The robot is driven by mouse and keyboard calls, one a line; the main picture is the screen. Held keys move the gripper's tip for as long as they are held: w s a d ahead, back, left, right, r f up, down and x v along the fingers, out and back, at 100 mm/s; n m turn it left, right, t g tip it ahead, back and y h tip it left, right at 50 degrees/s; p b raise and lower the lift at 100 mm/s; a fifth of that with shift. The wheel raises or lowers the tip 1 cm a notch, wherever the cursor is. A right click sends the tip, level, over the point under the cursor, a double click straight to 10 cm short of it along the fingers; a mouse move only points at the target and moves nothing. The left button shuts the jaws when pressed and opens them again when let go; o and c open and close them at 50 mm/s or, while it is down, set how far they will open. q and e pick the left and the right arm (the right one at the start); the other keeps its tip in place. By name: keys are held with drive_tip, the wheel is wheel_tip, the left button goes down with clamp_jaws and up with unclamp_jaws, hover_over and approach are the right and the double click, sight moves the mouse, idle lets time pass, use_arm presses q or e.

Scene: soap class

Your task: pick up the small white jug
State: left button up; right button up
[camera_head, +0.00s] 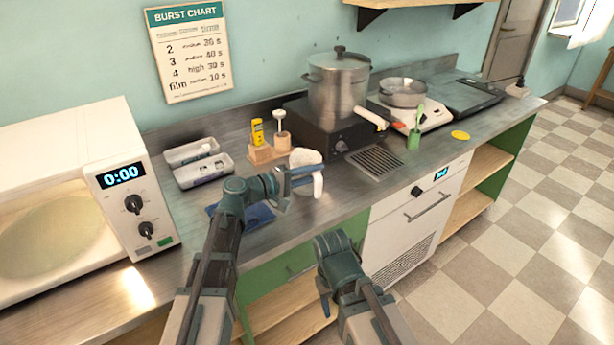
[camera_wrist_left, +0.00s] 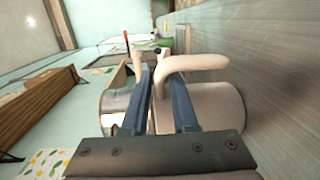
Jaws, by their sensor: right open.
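The small white jug (camera_head: 306,157) is over the steel counter, in front of the wooden block, partly hidden by my left gripper. I cannot tell whether the jug touches the counter. My right gripper (camera_head: 326,290) is open and empty, low in front of the counter.
Grey trays (camera_head: 203,170) and a blue item (camera_head: 259,214) lie to the left. A hotplate with a large pot (camera_head: 338,90) stands behind right. A white microwave (camera_head: 70,190) fills the left.

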use_arm(q)
clamp_jaws()
use_arm(e)
drive_tip(key=shift+r, duration=0.1)
